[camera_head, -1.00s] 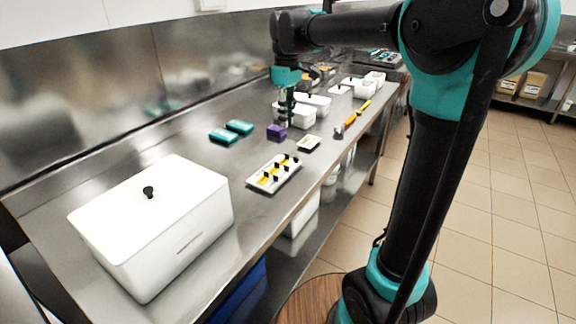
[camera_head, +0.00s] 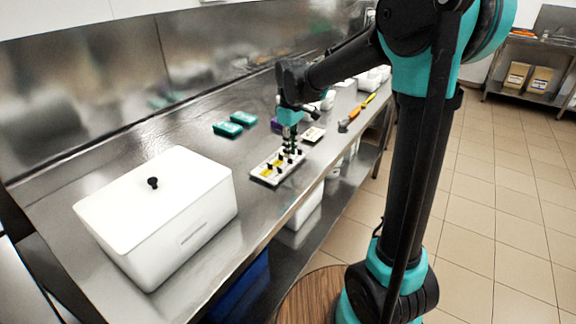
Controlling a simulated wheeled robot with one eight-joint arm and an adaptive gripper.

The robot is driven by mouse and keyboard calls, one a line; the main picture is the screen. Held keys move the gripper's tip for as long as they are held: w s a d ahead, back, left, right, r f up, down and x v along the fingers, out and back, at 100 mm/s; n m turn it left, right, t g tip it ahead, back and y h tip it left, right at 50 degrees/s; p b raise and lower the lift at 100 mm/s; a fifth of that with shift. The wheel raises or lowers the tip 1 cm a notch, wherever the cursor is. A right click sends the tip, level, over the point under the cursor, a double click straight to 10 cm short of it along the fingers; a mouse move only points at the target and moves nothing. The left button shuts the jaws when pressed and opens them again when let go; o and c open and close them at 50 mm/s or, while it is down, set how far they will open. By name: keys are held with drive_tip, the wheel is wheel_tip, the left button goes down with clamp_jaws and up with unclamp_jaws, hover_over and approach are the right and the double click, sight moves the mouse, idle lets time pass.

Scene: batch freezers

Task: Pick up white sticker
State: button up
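My gripper (camera_head: 290,148) points down at the far end of a white tray (camera_head: 262,178) with yellow patches and several black knobs. I cannot tell whether its fingers touch the tray or are open or shut. A small whitish flat piece with dark marks (camera_head: 314,134) lies on the steel counter just beyond the tray, to the right of my gripper. I cannot tell whether this piece or something on the tray is the white sticker.
A large white lidded box (camera_head: 160,215) stands at the near end of the counter (camera_head: 225,160). Two teal packs (camera_head: 228,128) lie left of my gripper. A purple block (camera_head: 276,125) is partly hidden behind it. Orange-handled tools (camera_head: 350,117) and white containers are farther back.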

drive_tip(key=shift+f, duration=1.55)
clamp_jaws()
drive_tip(key=shift+r, duration=0.1)
wheel_tip(320, 180, up, 21)
drive_tip(key=shift+r, duration=0.1)
drive_tip(key=shift+r, duration=0.35)
